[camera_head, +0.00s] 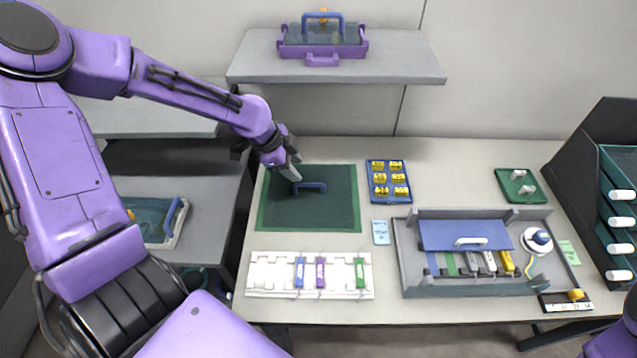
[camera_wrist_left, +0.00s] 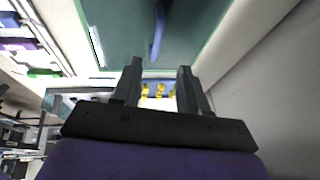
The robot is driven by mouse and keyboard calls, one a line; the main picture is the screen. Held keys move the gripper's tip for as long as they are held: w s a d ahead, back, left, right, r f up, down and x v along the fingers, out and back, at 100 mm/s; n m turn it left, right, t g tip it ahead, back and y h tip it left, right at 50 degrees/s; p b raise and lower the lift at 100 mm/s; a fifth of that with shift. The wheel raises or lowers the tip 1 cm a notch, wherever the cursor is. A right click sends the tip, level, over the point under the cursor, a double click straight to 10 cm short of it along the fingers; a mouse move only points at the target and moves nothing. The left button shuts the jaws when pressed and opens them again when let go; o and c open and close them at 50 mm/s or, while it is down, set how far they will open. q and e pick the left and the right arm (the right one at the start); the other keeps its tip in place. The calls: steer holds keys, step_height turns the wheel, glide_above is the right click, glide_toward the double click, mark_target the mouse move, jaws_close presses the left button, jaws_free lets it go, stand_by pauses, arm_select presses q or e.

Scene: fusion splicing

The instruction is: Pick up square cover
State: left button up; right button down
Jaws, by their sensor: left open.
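The square cover (camera_head: 335,215) is a dark green panel with a lighter green edge and a blue bar handle (camera_head: 312,186). It lies flat on the table, left of centre. My left gripper (camera_head: 294,176) is open and empty over the cover, close to the left end of the handle. In the left wrist view the cover (camera_wrist_left: 115,30) fills the top, and the handle (camera_wrist_left: 158,32) lies beyond the gap between the open fingers (camera_wrist_left: 157,75). The handle is not between the fingers. My right gripper is out of view.
A blue tray (camera_head: 389,201) of yellow pieces stands right of the cover. A white rack (camera_head: 270,280) with coloured pieces lies in front. A grey box (camera_head: 405,270) with a blue lid (camera_head: 450,232) is farther right. A shelf (camera_head: 400,68) hangs above the table's back.

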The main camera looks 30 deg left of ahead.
mark_target(309, 184)
arm_select(q)
steer(key=f, duration=0.1)
steer(key=d+f, duration=0.1)
steer(key=f, duration=0.1)
steer(key=shift+d, duration=0.1)
steer(key=x, duration=0.2)
steer(key=p+x, duration=0.1)
steer(key=x, duration=0.2)
steer(key=shift+w+f, duration=0.15)
steer(key=shift+w, duration=0.35)
steer(key=shift+s, duration=0.1)
steer(key=shift+d, duration=0.1)
jaws_close()
